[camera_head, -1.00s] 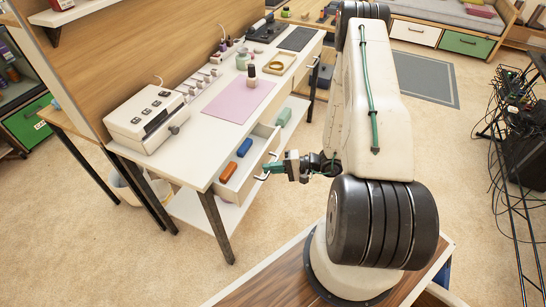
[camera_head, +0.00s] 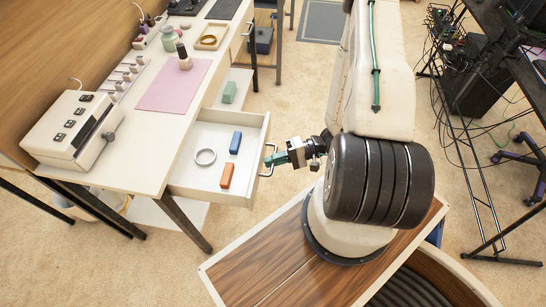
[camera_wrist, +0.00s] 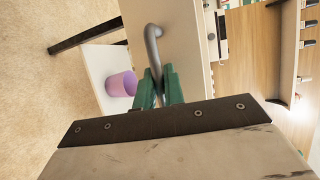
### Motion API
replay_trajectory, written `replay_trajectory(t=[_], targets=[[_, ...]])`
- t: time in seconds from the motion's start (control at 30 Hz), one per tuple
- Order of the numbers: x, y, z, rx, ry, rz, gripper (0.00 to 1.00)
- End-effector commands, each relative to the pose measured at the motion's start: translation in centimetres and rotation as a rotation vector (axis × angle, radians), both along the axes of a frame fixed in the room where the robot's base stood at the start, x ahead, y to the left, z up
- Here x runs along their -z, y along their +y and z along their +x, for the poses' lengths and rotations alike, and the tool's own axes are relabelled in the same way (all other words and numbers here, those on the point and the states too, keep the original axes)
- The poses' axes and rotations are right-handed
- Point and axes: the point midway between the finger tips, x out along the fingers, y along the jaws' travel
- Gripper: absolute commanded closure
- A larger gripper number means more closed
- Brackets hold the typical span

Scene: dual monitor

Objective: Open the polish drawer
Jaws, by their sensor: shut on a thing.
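The polish drawer (camera_head: 183,188) stands pulled well out from the white desk in the head view.
The desk (camera_head: 130,165) carries a pink mat (camera_head: 170,88), a nail polish bottle (camera_head: 184,60) and a white box-like device (camera_head: 72,128). A green block (camera_head: 229,92) lies on the lower shelf. A black rack with cables stands at the right. Carpet is free beside the drawer.

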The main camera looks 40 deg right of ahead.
Motion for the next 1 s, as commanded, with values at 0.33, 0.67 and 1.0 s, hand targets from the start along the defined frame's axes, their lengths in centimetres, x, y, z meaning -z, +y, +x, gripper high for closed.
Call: replay_trajectory(t=[0.33, 0.67, 1.0], targets=[[0.0, 0.0, 0.0, -0.001, -0.001, 0.0, 0.81], [-0.1, -0.5, -0.1, 0.003, -0.001, -0.001, 0.81], [-1.1, -5.3, -2.2, 0.003, -0.002, -0.002, 0.81]])
